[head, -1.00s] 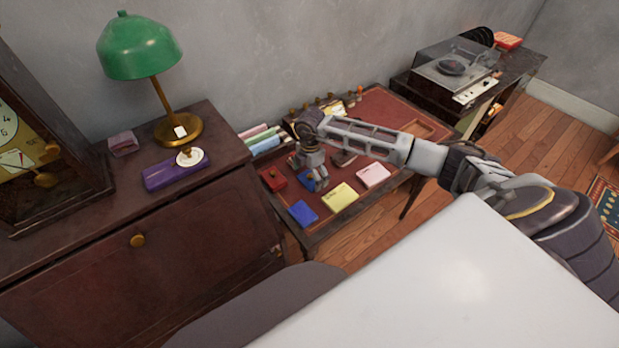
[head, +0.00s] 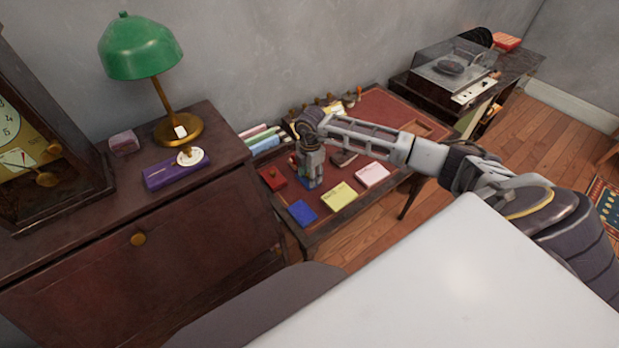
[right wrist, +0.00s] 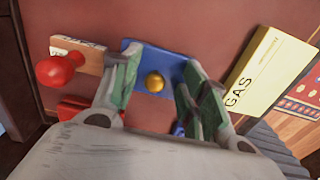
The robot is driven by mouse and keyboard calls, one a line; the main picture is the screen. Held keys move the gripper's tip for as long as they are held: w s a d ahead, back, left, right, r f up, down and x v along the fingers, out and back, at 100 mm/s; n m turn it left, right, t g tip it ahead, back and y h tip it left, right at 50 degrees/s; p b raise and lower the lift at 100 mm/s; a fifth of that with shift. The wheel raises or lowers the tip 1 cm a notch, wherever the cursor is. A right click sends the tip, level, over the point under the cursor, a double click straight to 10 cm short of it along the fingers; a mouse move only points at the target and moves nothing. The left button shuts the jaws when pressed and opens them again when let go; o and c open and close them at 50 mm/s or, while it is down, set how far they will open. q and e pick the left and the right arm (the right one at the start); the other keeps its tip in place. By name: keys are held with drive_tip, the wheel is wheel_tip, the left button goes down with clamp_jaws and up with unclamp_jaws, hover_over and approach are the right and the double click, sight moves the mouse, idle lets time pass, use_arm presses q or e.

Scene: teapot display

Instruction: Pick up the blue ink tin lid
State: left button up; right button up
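The blue tin lid (right wrist: 180,65) with a round gold knob shows in the right wrist view, on the red desk top. My right gripper (right wrist: 157,98) is open, with one finger on each side of the gold knob and gaps between the fingers and the knob. The fingers cover parts of the blue lid's edges. In the head view my right gripper (head: 312,178) points down over the small desk and hides most of the lid. My left gripper is not in view.
Near the gripper are a red tin (head: 273,178), a blue pad (head: 302,213), a yellow note (head: 340,196) and a pink note (head: 372,174). A red-knobbed wooden piece (right wrist: 88,58) lies beside the lid. Several upright knobbed items line the desk's back.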

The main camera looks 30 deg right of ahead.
drive_tip(key=shift+s+f, duration=0.3)
drive_tip(key=shift+f, duration=0.05)
drive_tip(key=shift+c, duration=1.1)
drive_tip(key=shift+s+a+f, duration=0.15)
drive_tip(key=shift+s+a, duration=0.1)
drive_tip(key=shift+a, duration=0.05)
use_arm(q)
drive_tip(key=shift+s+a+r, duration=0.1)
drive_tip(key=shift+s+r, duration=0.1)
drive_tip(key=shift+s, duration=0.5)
use_arm(e)
drive_tip(key=shift+w+r, duration=0.3)
drive_tip(key=shift+r, duration=0.4)
clamp_jaws()
drive_tip(key=r, duration=0.7)
drive_tip(key=shift+w+d+r, duration=0.15)
drive_tip(key=shift+w, duration=0.25)
drive_tip(key=shift+d+r, duration=0.1)
drive_tip(key=shift+r, duration=0.6)
drive_tip(key=shift+w+r, duration=0.1)
drive_tip(key=shift+r, duration=0.05)
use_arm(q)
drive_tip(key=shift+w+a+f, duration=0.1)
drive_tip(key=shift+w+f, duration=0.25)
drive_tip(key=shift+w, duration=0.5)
